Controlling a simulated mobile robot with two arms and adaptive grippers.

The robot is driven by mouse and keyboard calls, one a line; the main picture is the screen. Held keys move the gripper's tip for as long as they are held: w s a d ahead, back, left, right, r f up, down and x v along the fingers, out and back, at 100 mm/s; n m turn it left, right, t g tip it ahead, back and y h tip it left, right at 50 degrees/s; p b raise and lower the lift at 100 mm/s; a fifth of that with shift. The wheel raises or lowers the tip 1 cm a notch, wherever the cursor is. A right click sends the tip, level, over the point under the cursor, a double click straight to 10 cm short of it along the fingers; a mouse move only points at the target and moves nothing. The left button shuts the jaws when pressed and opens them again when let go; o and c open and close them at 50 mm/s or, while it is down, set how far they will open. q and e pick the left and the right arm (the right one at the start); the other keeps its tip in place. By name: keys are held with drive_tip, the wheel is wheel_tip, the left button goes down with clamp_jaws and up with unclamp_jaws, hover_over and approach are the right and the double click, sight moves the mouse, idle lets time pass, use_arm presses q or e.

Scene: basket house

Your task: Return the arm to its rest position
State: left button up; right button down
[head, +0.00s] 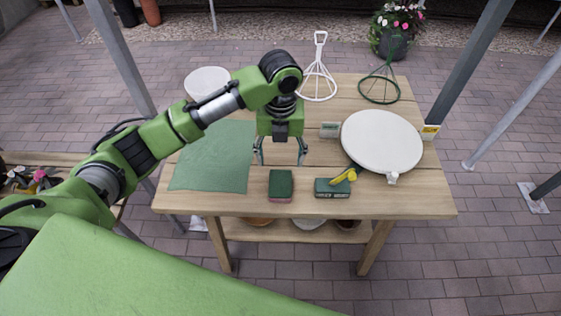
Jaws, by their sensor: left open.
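My left arm reaches in from the left, bent at the elbow over the wooden table (420,200). My left gripper (280,163) points down over the middle of the table. Its two fingers are spread apart with nothing between them. A dark green block with a pinkish base (281,184) sits just in front of the fingers, apart from them. My right gripper does not show.
A green mat (213,160) lies at the table's left, with a white bowl (207,82) behind it. Wire stands (318,80) are at the back. Metal posts (470,65) flank the table.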

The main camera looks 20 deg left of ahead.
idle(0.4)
use_arm(q)
drive_tip(key=s+d+f+n+h, duration=0.1)
drive_tip(key=s+d+f+n, duration=0.1)
drive_tip(key=s+d, duration=0.1)
drive_tip(key=s+d+f+n+h, duration=0.1)
drive_tip(key=s+d+f+n, duration=0.2)
drive_tip(key=shift+s+d+f+n+t, duration=0.1)
drive_tip(key=shift+f+n+t, duration=0.2)
drive_tip(key=shift+f, duration=0.05)
drive_tip(key=s+d+f+n+t+h, duration=0.1)
drive_tip(key=s+d+f+n, duration=0.1)
drive_tip(key=s+n, duration=0.45)
drive_tip(key=s+a+f+n+t+y, duration=0.25)
drive_tip(key=s+a+n, duration=1)
drive_tip(key=n, duration=0.65)
wheel_tip(320, 180, down, 25)
drive_tip(key=a+g, duration=0.1)
drive_tip(key=g, duration=0.1)
drive_tip(key=s+a+f+g, duration=0.1)
drive_tip(key=s+a+f, duration=0.2)
drive_tip(key=s+f, duration=1.4)
drive_tip(key=shift+s+a+f+m+b, duration=0.15)
drive_tip(key=shift+s+f+m+b, duration=0.2)
drive_tip(key=shift+b, duration=0.1)
